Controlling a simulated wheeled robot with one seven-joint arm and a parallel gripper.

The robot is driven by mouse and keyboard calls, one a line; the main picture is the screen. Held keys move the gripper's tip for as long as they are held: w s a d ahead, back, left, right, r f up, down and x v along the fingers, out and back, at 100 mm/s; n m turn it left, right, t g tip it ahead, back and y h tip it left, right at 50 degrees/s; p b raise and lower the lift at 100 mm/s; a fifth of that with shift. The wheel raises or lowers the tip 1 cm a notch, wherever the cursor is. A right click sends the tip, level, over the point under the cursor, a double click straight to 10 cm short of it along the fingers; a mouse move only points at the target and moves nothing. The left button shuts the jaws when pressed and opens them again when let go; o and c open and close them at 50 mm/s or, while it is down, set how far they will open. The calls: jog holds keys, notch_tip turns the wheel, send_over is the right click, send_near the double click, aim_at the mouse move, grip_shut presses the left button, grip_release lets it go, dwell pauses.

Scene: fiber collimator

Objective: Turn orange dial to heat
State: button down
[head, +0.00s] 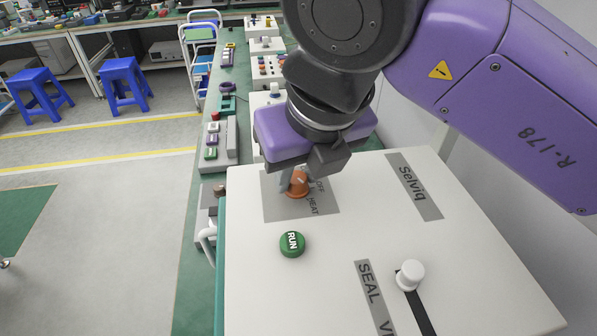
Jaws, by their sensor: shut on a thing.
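The orange dial (297,187) sits on a grey label plate (271,208) on the white box top. The plate carries the words OFF, near the dial's right side, and HEAT, lower down near the plate's edge. My gripper (299,178) is over the dial from above, with its fingers closed on it. The near finger and purple gripper body hide part of the dial. A small light mark shows on the dial, but which word it points to is hard to tell.
On the same white box (345,240) are a green RUN button (292,244), a white knob (410,274) with a black strip, and labels reading Selviq (414,186) and SEAL. A bench with several devices runs behind on the left. Blue stools (124,84) stand on the floor.

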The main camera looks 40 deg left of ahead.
aim_at(307, 208)
jog(key=c, duration=1.1)
grip_release()
jog(key=shift+v, duration=3.9)
